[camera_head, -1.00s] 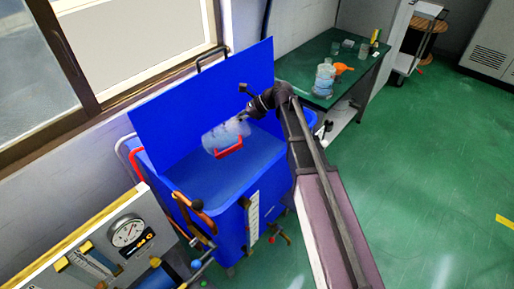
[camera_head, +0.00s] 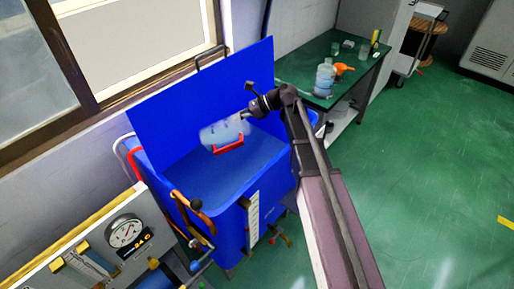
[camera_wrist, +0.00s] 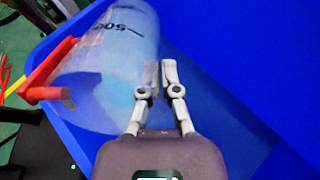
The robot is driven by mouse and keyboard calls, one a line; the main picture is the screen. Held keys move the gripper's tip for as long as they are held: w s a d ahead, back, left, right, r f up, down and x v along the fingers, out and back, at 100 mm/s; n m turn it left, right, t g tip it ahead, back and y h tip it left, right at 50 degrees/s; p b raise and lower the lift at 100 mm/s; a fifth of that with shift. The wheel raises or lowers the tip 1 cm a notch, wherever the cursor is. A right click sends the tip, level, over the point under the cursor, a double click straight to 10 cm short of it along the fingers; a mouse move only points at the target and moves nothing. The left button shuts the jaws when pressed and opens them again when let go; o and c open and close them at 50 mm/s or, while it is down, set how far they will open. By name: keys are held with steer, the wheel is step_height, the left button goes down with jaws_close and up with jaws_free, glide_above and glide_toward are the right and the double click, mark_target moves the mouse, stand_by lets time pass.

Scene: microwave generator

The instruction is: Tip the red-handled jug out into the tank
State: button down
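The clear red-handled jug (camera_head: 222,131) hangs in the air over the blue tank (camera_head: 262,150), lying well over on its side. Its red handle (camera_head: 229,146) is on its lower side. Pale blue shows inside the jug; how much liquid it holds I cannot tell. In the wrist view the jug (camera_wrist: 115,60) shows dark printed markings, with the handle (camera_wrist: 48,75) at left. My gripper (camera_wrist: 160,68) has its fingers close together at the jug's side, and the jug hangs from it. The exact contact is unclear. The tank's raised blue lid (camera_head: 205,100) stands behind the jug.
A green bench (camera_head: 318,88) behind holds a jug with an orange handle (camera_head: 325,78) and some glassware. A gauge panel (camera_head: 124,232) stands at front left. Brown-handled levers (camera_head: 195,212) and a level scale (camera_head: 253,218) line the tank's front. The floor at right is clear.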

mark_target(246, 119)
steer(key=shift+d+r+y+b, duration=0.2)
steer(key=shift+y+b, duration=0.4)
steer(key=shift+b, duration=0.05)
steer(key=shift+d+f+y+b, duration=0.2)
steer(key=shift+f+y+b, duration=0.15)
steer(key=shift+b, duration=0.35)
steer(key=shift+w+d+f+g+y+b, duration=0.15)
steer(key=shift+d+f+y+b, duration=0.25)
steer(key=shift+b, duration=0.6)
steer(key=shift+d+f+g+y+b, duration=0.2)
steer(key=shift+f+b, duration=0.3)
steer(key=shift+b, duration=0.5)
steer(key=shift+d+r+y+b, duration=0.2)
steer(key=shift+d+y+b, duration=0.1)
steer(key=shift+y+b, duration=0.5)
steer(key=shift+d+r+y+b, duration=0.2)
steer(key=shift+y+b, duration=0.35)
steer(key=shift+b, duration=0.4)
